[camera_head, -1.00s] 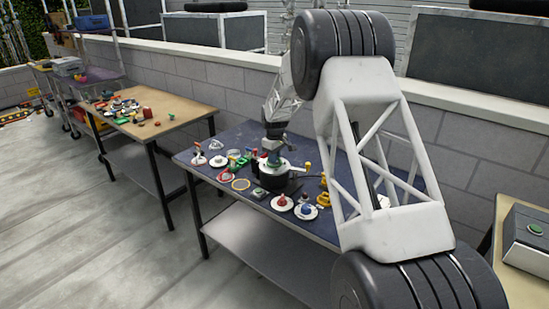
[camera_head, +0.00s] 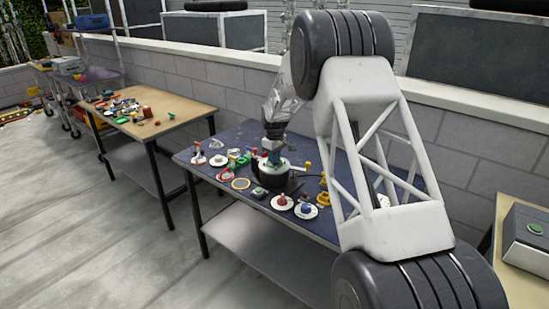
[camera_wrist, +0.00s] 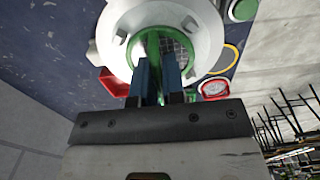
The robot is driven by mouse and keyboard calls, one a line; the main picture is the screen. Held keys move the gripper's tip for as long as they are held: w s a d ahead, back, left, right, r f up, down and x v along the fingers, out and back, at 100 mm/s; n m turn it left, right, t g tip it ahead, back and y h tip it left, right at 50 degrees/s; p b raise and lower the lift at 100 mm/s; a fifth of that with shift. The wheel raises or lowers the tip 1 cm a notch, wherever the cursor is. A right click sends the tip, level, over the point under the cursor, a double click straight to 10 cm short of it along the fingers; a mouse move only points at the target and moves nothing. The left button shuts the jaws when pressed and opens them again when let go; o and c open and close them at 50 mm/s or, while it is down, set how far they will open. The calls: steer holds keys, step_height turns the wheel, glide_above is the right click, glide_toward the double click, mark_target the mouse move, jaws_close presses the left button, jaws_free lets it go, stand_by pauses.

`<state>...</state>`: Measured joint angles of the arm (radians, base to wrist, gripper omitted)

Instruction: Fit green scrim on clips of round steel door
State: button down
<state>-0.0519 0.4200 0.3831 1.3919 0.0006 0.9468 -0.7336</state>
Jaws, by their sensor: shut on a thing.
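The round steel door (camera_wrist: 116,32) is a pale disc with tabs around its rim, at the top of the wrist view. The green scrim (camera_wrist: 152,46) is a green ring with grey mesh, lying over the middle of the disc. My gripper (camera_wrist: 158,62) has its blue fingers shut on the scrim's green part. The fingers hide part of the scrim, and I cannot tell whether it sits in the clips. In the head view my gripper (camera_head: 274,156) is small, above the pale disc on a black round base (camera_head: 269,178) on the blue table.
Around the base on the blue table (camera_head: 232,205) lie a yellow ring (camera_head: 240,184), a red ring (camera_head: 224,174) and pale discs with red (camera_head: 282,202) and blue (camera_head: 306,210) knobs. A wooden table (camera_head: 180,114) with small parts stands to the left. A block wall is behind.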

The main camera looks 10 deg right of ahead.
steer(key=shift+f, duration=0.15)
steer(key=c, duration=0.8)
jaws_free()
steer(key=shift+r, duration=3.65)
steer(key=shift+r, duration=0.1)
